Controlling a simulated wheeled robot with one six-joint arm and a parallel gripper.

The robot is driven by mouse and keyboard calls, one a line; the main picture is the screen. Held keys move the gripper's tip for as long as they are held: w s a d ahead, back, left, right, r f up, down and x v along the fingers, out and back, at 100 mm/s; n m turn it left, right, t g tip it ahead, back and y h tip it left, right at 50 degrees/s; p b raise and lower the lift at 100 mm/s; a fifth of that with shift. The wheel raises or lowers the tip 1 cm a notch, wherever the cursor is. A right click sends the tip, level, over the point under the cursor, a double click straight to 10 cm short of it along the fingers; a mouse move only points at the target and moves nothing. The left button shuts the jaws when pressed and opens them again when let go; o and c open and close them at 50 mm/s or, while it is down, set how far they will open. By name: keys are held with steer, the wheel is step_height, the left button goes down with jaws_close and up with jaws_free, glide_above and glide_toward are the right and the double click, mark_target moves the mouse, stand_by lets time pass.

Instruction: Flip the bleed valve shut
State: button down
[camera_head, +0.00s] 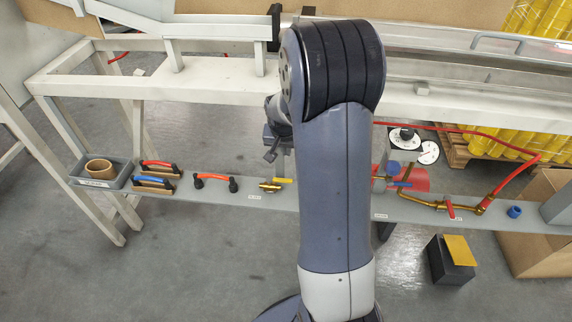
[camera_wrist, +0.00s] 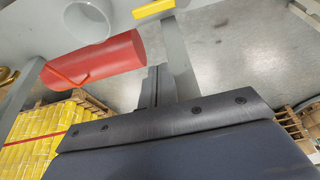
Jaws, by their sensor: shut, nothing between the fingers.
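Small brass valves with coloured levers sit along the narrow grey shelf (camera_head: 330,203) in the head view. One has a yellow lever (camera_head: 283,180), one a blue lever (camera_head: 402,184) and one a red lever (camera_head: 450,209). I cannot tell which is the bleed valve. My gripper (camera_head: 271,152) shows left of my arm, above the yellow-lever valve in the picture. In the wrist view my gripper (camera_wrist: 155,78) is shut and empty. A yellow bar (camera_wrist: 153,8) at the top edge there may be the yellow lever. My arm hides part of the shelf.
A red cylinder (camera_wrist: 95,62) and a grey ring (camera_wrist: 87,20) lie near the gripper in the wrist view. Red- and blue-handled tools (camera_head: 157,172), an orange handle (camera_head: 214,181) and two gauges (camera_head: 428,152) stand around the shelf. A white frame beam (camera_head: 190,80) runs behind.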

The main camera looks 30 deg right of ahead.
mark_target(279, 180)
steer(key=shift+s+a+f+b, duration=0.15)
steer(key=shift+f+b, duration=0.3)
steer(key=shift+f, duration=1.85)
steer(key=shift+s+a+f+b, duration=0.15)
steer(key=shift+f+b, duration=0.25)
steer(key=shift+f, duration=1.85)
